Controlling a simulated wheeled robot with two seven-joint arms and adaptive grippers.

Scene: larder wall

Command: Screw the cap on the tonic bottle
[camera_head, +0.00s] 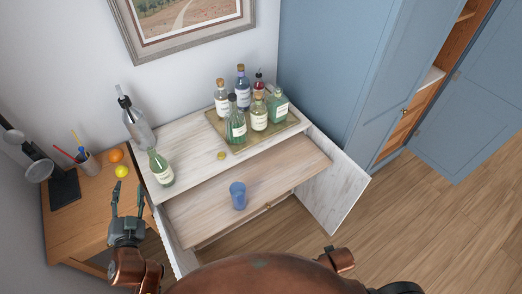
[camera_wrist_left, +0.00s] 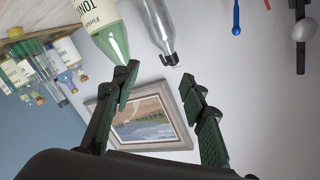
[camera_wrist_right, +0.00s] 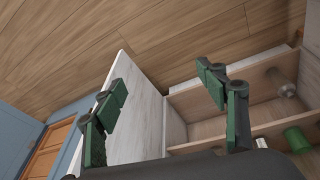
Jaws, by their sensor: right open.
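The tonic bottle (camera_head: 160,168), pale green glass with a white label, stands upright at the left end of the marble-look counter. In the left wrist view the tonic bottle (camera_wrist_left: 108,30) appears upside down, its neck end partly behind one finger. A small gold cap (camera_head: 221,155) lies on the counter to its right. My left gripper (camera_head: 128,196) is open and empty, left of and below the bottle in the head view; its spread fingers (camera_wrist_left: 158,80) show in the left wrist view. My right gripper (camera_wrist_right: 162,78) is open and empty, away from the bottle.
A tray (camera_head: 241,151) of several bottles stands at the counter's back right. A clear siphon-like bottle (camera_head: 138,126) stands behind the tonic bottle. A lemon (camera_head: 122,171) and an orange (camera_head: 116,155) lie on the side table.

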